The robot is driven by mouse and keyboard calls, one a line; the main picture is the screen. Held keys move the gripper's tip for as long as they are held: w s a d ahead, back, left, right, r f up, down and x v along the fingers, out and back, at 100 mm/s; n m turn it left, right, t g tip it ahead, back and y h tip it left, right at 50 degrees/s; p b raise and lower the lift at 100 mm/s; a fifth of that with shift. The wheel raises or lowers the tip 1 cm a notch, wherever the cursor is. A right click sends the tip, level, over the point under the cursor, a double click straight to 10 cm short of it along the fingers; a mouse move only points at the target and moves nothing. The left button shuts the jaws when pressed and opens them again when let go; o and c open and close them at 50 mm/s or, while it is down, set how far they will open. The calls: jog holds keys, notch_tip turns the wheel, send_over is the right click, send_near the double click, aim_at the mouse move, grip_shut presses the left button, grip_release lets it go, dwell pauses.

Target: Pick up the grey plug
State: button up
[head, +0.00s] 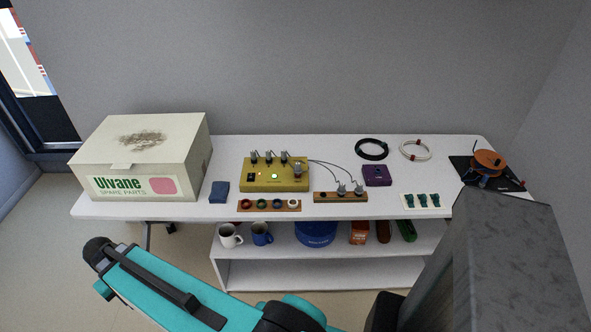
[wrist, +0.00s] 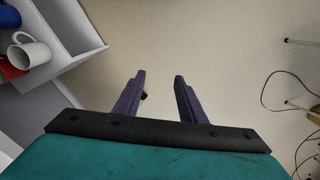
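Two small grey plug-like pieces stand on a wooden strip (head: 327,197) near the table's front edge in the head view: a left grey plug (head: 341,188) and a right grey plug (head: 359,188). Thin dark leads run from them to a gold box (head: 262,186), which has several grey and dark pieces along its top. I cannot tell which piece the task means. In the wrist view my gripper (wrist: 160,80) has its two purple fingers apart, with nothing between them, above bare floor. I cannot make out its fingers in the head view.
A Ulvane carton (head: 188,178) stands on the left of the white table (head: 400,145). A blue block (head: 219,191), a purple box (head: 377,176), cable coils and an orange reel (head: 488,162) are also there. Mugs and other goods sit on the shelf (head: 290,274) below.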

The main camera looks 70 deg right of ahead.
jog(key=s+d+r+m, duration=0.1)
jog(key=d+r, duration=0.3)
jog(key=d, duration=0.7)
jog(key=s+d+r+m, duration=0.2)
jog(key=d+r+m, duration=0.2)
jog(key=d, duration=0.6)
jog(key=s+d+r+m, duration=0.2)
jog(key=d+r, duration=0.4)
jog(key=d, duration=0.5)
jog(key=shift+d+m+t+h, duration=0.3)
jog(key=shift+m+h, duration=0.1)
jog(key=s+d+r+m, duration=0.2)
jog(key=s+d+r, duration=0.2)
jog(key=s+d, duration=0.25)
jog(key=s+d+r+m, duration=0.2)
jog(key=s+d+r, duration=0.2)
jog(key=s+d, duration=0.3)
notch_tip(320, 180, up, 7)
jog(key=m+h, duration=0.1)
jog(key=m, duration=0.3)
send_over(298, 164)
jog(key=a, duration=0.2)
jog(key=shift+d+f+p, duration=0.25)
jog(key=shift+f, duration=1.15)
jog(key=shift+d+f+p, duration=0.2)
jog(key=shift+f+p, duration=0.05)
jog(key=shift+f, duration=1.2)
jog(key=shift+d+f+p, duration=0.25)
jog(key=shift+f, duration=1.15)
jog(key=shift+f, duration=0.1)
